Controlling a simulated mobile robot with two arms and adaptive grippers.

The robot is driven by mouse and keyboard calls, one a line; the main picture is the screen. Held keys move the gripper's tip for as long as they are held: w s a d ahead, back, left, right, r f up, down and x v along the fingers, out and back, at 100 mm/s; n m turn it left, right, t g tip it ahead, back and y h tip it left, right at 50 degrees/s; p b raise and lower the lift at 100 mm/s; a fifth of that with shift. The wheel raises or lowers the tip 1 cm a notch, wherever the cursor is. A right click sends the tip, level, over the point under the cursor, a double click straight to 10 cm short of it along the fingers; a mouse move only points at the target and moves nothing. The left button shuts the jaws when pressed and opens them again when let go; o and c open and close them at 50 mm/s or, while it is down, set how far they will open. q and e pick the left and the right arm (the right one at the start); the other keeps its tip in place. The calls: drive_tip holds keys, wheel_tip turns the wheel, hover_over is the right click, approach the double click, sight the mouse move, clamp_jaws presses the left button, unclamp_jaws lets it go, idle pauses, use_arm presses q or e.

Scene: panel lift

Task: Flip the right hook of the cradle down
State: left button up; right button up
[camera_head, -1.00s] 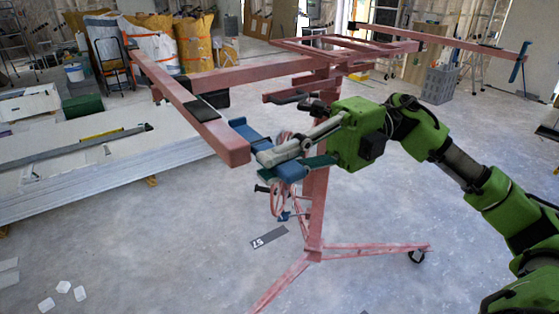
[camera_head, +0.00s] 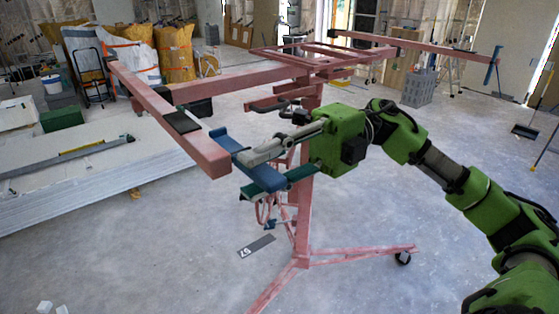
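The pink metal panel-lift cradle (camera_head: 240,78) stands in the middle of the view. A blue hook (camera_head: 262,174) sits at the near end of its front beam (camera_head: 190,140) and sticks out to the right, roughly level. My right gripper (camera_head: 244,175) reaches in from the right at this hook. Its grey upper finger crosses over the hook. Its dark green lower finger lies below the hook, and the fingers look apart. I cannot tell whether they touch it. Another blue hook (camera_head: 495,66) is at the far right beam end. My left gripper is out of view.
The lift's post (camera_head: 304,210) and wheeled legs (camera_head: 360,250) stand just below my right gripper. A stack of white panels (camera_head: 90,180) lies on the left. Large sacks (camera_head: 175,50) stand behind. The floor at the lower right is mostly clear.

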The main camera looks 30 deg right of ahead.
drive_tip(key=d, duration=1.1)
drive_tip(key=shift+w+d, duration=0.35)
drive_tip(key=shift+w, duration=0.1)
